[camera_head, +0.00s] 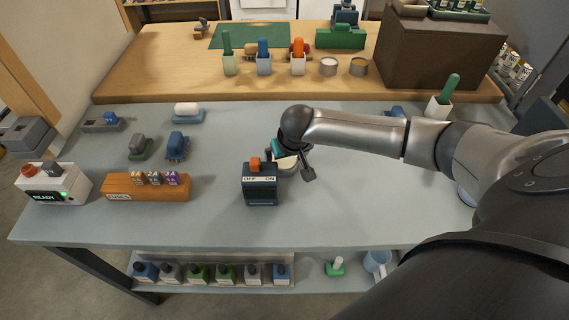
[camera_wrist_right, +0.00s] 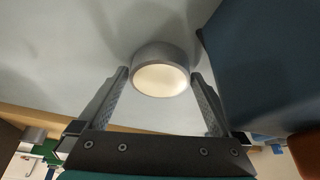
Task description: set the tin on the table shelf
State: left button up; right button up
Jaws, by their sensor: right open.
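A round grey tin with a cream top (camera_wrist_right: 162,72) stands on the grey table, just right of the dark OFF/ON switch box. In the head view the tin (camera_head: 287,167) is partly hidden by my right gripper (camera_head: 291,161). In the right wrist view the open fingers of my right gripper (camera_wrist_right: 160,78) reach to either side of the tin, with small gaps visible. The lower table shelf (camera_head: 310,286) runs under the table's front edge. My left gripper is out of view.
The switch box (camera_head: 260,184) stands close to the tin and beside a finger. An orange fuse block (camera_head: 146,187) and a READY box (camera_head: 52,184) are at left. Several bottles in a rack (camera_head: 212,272) and a green-based item (camera_head: 335,267) occupy the lower shelf. Bare tabletop (camera_head: 350,215) lies at right.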

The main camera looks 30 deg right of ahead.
jog(key=shift+c, duration=0.2)
jog(key=shift+r, duration=0.1)
jog(key=c, duration=1.5)
